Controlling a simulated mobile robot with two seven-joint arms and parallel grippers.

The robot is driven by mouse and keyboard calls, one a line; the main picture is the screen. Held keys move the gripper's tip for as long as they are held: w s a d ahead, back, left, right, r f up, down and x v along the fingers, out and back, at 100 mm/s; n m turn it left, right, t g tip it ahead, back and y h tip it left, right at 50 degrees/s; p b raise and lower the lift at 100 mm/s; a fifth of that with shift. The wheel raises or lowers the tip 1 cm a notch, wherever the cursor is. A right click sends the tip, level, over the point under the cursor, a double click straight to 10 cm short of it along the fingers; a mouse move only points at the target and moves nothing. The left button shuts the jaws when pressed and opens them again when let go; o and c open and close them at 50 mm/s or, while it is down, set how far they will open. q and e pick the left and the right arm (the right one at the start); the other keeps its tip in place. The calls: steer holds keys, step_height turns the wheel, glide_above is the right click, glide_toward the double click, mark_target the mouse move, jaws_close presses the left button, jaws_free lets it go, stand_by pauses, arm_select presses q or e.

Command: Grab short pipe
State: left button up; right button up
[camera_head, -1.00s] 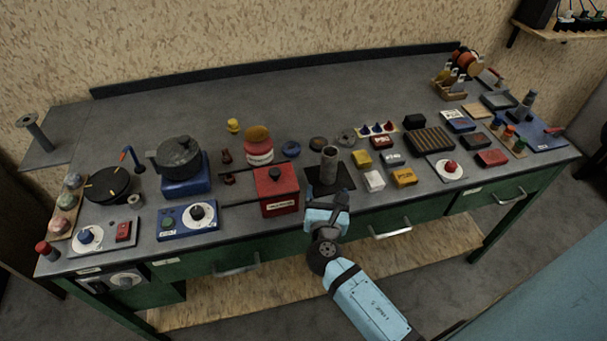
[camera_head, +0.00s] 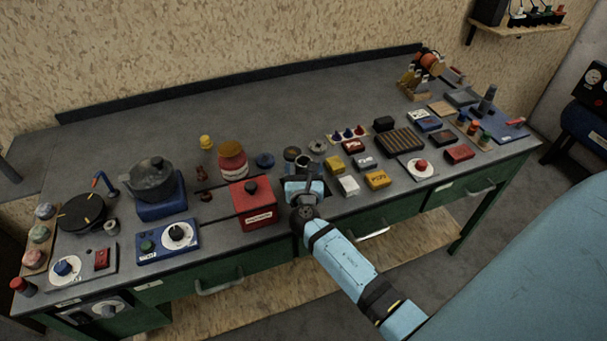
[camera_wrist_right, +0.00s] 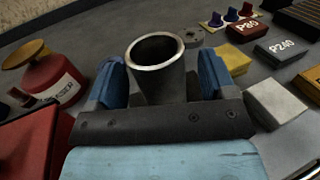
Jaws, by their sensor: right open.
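The short pipe (camera_wrist_right: 158,66) is a grey upright tube with a bright rim. In the right wrist view it stands between the two blue fingers of my right gripper (camera_wrist_right: 160,85), with the fingers apart on either side of it. In the head view my right gripper (camera_head: 305,178) is over the table's front part, and the pipe's top (camera_head: 303,162) shows just beyond it. The pipe's lower part is hidden by the gripper. My left gripper is not in view.
A red box (camera_head: 254,205) with a black knob stands close left of the gripper. A white block (camera_head: 348,186) and an orange P120-like block (camera_head: 377,180) lie close right. The table's back strip is clear.

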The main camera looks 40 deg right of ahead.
steer(key=shift+x, duration=1.2)
steer(key=c, duration=1)
steer(key=shift+c, duration=0.9)
steer(key=shift+r, duration=0.1)
